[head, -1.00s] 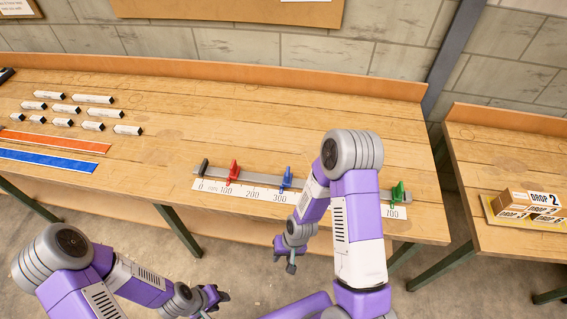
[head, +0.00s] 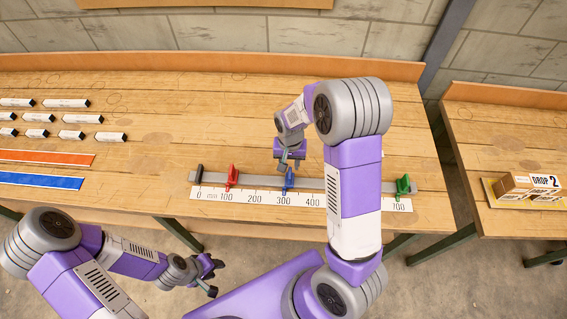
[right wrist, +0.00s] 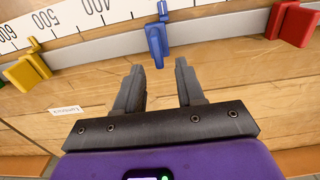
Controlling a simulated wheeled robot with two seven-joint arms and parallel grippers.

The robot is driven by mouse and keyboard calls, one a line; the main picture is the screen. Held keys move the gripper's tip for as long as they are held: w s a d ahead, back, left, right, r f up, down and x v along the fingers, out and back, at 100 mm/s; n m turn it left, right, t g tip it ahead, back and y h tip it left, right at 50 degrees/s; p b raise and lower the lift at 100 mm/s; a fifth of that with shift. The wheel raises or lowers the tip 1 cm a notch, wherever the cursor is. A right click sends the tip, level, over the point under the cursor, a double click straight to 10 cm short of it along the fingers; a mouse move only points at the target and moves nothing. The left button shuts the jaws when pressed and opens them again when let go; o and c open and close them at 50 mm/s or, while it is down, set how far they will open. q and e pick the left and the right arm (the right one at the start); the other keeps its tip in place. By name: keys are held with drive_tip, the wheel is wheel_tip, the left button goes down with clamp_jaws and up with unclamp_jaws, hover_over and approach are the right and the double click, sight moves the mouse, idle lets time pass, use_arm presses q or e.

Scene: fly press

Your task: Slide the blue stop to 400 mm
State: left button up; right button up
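The blue stop (head: 289,179) sits on the grey rail (head: 260,182), just past the 300 mark of the white scale (head: 255,198). It also shows in the right wrist view (right wrist: 156,42). The 400 label shows in the head view right of the stop. My right gripper (head: 290,165) is above the bench on the rail's far side. In the right wrist view its two fingers (right wrist: 155,80) are apart and empty, with the blue stop just beyond the tips, roughly in line with the gap. My left gripper (head: 214,276) is open and empty in front of the bench.
A red stop (head: 232,176) stands near 100 and a green stop (head: 403,185) near 700. A yellow stop (right wrist: 27,70) shows in the right wrist view; my right arm hides it in the head view. White blocks and orange and blue strips lie at left.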

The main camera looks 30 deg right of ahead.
sight(290, 173)
drive_tip(key=f, duration=0.6)
drive_tip(key=shift+s+f+b, duration=0.3)
drive_tip(key=shift+f+b, duration=0.1)
clamp_jaws()
